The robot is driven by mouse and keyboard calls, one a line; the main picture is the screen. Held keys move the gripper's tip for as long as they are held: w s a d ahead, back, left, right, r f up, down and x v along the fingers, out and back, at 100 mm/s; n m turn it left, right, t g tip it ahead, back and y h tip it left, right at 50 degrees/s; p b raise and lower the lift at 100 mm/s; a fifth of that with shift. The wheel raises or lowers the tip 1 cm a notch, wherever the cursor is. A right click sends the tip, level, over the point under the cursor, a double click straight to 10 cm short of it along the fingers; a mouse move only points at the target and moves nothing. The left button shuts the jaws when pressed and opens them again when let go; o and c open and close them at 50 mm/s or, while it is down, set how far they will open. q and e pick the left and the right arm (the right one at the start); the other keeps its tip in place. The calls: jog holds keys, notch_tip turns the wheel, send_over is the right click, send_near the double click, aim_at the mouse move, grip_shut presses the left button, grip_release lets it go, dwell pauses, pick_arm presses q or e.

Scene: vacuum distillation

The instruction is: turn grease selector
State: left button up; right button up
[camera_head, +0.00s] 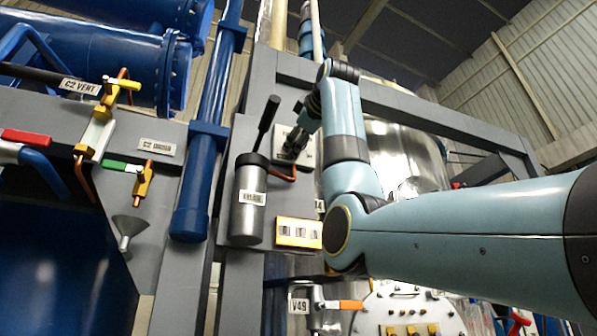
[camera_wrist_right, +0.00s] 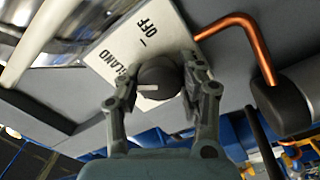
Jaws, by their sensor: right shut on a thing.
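The grease selector is a dark round knob (camera_wrist_right: 158,78) with a white pointer mark on a pale plate (camera_wrist_right: 145,32). The plate reads "OFF" and "GLAND" in the right wrist view. My right gripper (camera_wrist_right: 160,88) has its two fingers on either side of the knob, shut on it. In the head view my right gripper (camera_head: 292,147) is at the pale plate (camera_head: 306,158) and covers most of the knob. My left gripper is in neither view.
A grey grease cylinder (camera_head: 247,205) with a black lever (camera_head: 268,113) stands just left of the plate. A copper pipe (camera_wrist_right: 262,45) bends close beside my right gripper. A yellow label strip (camera_head: 298,233) is below. A blue vertical pipe (camera_head: 208,130) is further left.

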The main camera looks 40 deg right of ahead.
jog(key=shift+n, duration=0.3)
jog(key=o, duration=1.2)
jog(key=shift+s, duration=0.15)
jog(key=v, duration=1.1)
jog(key=shift+s+a, duration=0.25)
jog(key=shift+s, duration=0.1)
jog(key=shift+w+f, duration=0.1)
